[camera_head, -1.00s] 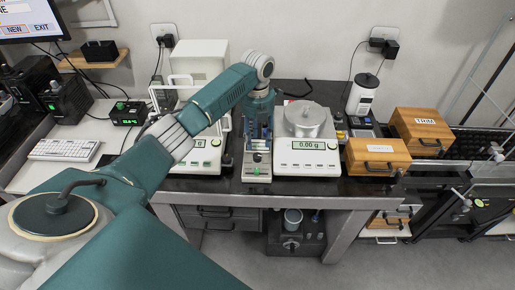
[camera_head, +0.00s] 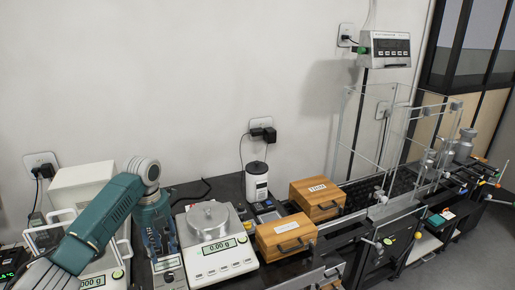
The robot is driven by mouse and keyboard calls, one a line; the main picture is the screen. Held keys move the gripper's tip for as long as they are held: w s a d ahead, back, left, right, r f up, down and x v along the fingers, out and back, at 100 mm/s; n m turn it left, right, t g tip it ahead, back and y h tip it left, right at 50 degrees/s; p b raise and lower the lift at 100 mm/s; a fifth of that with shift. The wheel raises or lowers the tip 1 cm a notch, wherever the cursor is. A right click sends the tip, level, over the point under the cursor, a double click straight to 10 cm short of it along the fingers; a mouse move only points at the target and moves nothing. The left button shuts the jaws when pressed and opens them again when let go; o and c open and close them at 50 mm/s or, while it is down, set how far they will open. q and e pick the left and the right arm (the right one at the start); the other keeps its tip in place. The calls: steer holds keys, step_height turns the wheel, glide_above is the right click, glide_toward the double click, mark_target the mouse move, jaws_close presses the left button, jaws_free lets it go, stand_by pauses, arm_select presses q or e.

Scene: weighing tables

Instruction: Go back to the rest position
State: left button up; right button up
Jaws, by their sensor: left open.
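My left arm comes in from the left, rises over a balance and bends down. My left gripper (camera_head: 161,243) hangs at its end, fingers down, over a narrow stand between two balances; the fingertips are hard to make out against it. The gripper is open, and I see nothing held in it. My right gripper is out of view.
A white balance (camera_head: 222,262) with a round metal lidded pan (camera_head: 207,217) reads 0.00 g, just right of the gripper. Two wooden drawer boxes, one in front (camera_head: 286,237) and one behind (camera_head: 317,199), stand farther right. A glass-panelled frame (camera_head: 362,135) rises beyond them.

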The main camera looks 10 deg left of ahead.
arm_select(q)
steer(key=s+d+f+n, duration=0.1)
steer(key=d+f, duration=0.2)
steer(key=s+d+f+n, duration=0.2)
steer(key=f, duration=0.1)
steer(key=s+d+f+n, duration=0.1)
steer(key=s+d+f, duration=0.1)
steer(key=d+f, duration=0.1)
steer(key=shift+s+d+f, duration=0.25)
steer(key=shift+d+f, duration=0.05)
steer(key=shift+f, duration=0.25)
steer(key=s+d+f+n+t, duration=0.1)
steer(key=s+d+f+n, duration=0.5)
steer(key=s+d+n, duration=0.3)
steer(key=s+r+n+t, duration=0.1)
steer(key=s+r+n, duration=0.1)
steer(key=s+n, duration=0.7)
steer(key=s+r+n+t, duration=0.2)
steer(key=s+n, duration=0.7)
steer(key=s, duration=0.1)
step_height(320, 180, down, 29)
steer(key=s+g+b, duration=0.2)
steer(key=s+a+f, duration=0.2)
steer(key=s+f, duration=0.6)
steer(key=s+a+f+g, duration=0.1)
steer(key=s+f, duration=0.7)
steer(key=shift+s+a+m+b, duration=0.35)
steer(key=shift+a+m, duration=0.05)
